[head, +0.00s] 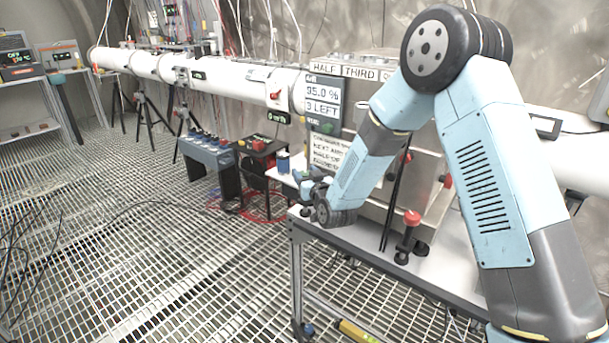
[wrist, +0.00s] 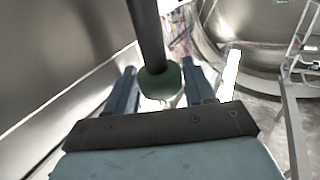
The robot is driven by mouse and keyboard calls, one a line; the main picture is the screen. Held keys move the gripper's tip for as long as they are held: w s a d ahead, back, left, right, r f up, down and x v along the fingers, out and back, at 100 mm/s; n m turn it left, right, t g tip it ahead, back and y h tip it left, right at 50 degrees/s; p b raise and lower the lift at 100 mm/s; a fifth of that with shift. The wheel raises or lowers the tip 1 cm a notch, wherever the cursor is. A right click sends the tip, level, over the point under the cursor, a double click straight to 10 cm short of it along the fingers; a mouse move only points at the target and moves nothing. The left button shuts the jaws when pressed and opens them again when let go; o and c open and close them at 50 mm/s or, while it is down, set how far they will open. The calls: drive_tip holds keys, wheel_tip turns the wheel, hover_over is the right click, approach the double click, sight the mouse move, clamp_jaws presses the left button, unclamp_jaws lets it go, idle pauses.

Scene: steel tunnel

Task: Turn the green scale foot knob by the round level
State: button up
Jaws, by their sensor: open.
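In the wrist view a dull green knob (wrist: 161,82) sits at the lower end of a dark post (wrist: 146,32). I take it to be the green scale foot knob. My gripper (wrist: 159,68) is open, with one blue finger to each side of the knob. A narrow gap seems to show on both sides, but contact cannot be told for sure. In the head view my gripper (head: 307,188) is at the left end of the bench, low and partly behind my own wrist. The green knob is hidden there. I cannot make out the round level in either view.
A red-topped knob (head: 412,217) on a dark foot stands near the front of the bench (head: 360,238). A metal box with a display panel (head: 323,100) rises behind my arm. Open grating floor (head: 150,260) lies left of the bench.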

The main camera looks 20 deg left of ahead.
drive_tip(key=c, duration=0.7)
drive_tip(key=shift+o, duration=0.2)
drive_tip(key=shift+m+t+h, duration=0.4)
drive_tip(key=shift+h, duration=0.1)
drive_tip(key=m+t+h, duration=0.1)
drive_tip(key=m+h, duration=0.1)
drive_tip(key=h, duration=0.1)
drive_tip(key=m+t+h, duration=0.1)
drive_tip(key=m+h, duration=0.2)
drive_tip(key=h, duration=0.1)
drive_tip(key=shift+a+t, duration=0.1)
drive_tip(key=shift+t, duration=0.3)
drive_tip(key=m+h, duration=0.3)
drive_tip(key=h, duration=0.1)
drive_tip(key=m+g+h, duration=0.1)
drive_tip(key=m+h, duration=0.2)
drive_tip(key=h, duration=0.2)
drive_tip(key=shift+h, duration=0.5)
drive_tip(key=shift+r, duration=0.1)
